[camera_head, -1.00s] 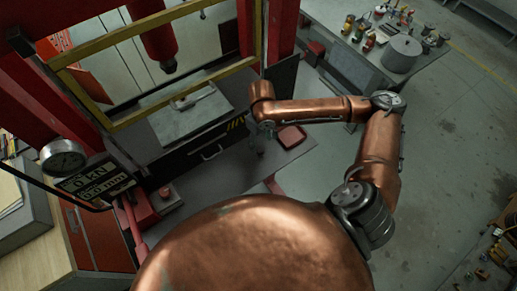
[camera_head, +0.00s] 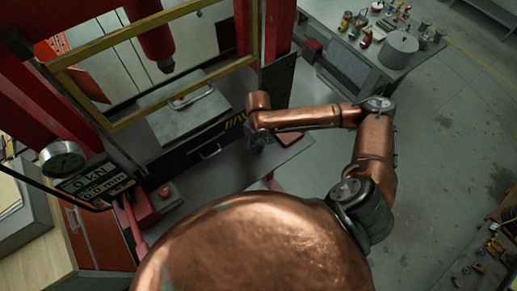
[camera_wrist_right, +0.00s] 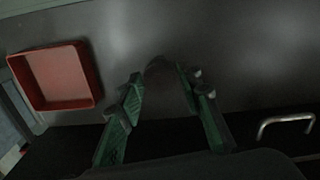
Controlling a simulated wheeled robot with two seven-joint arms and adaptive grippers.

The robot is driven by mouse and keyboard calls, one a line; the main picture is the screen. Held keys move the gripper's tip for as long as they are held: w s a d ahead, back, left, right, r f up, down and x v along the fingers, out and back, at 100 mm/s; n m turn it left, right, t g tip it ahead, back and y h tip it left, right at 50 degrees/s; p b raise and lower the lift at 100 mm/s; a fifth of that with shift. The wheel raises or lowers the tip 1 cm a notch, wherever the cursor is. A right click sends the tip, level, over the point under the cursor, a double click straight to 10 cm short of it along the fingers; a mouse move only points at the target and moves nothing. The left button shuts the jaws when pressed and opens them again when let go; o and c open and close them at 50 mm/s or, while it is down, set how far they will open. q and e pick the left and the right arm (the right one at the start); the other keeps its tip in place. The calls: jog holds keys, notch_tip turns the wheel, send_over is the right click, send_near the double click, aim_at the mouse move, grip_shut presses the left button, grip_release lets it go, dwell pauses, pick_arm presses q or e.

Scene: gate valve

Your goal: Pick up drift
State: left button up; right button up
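My right gripper (camera_head: 258,146) is low over the grey bench below the press. In the right wrist view its two green-padded fingers (camera_wrist_right: 163,100) are spread apart. A small dark rounded shape (camera_wrist_right: 160,68) shows between and just beyond the fingertips. It may be the top of the drift, but it is too dark and blurred to be sure. No contact between it and the fingers can be made out. In the head view my gripper and arm cover that spot. My left gripper is not in view.
A red square tray (camera_wrist_right: 62,76) lies on the bench beside the gripper, partly behind my arm in the head view (camera_head: 291,138). A drawer handle (camera_wrist_right: 287,122) is on the bench side. The red press frame (camera_head: 247,35) with yellow bars (camera_head: 185,93) rises behind.

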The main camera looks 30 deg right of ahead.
grip_shut()
jog(key=shift+r, duration=0.1)
dwell(0.3)
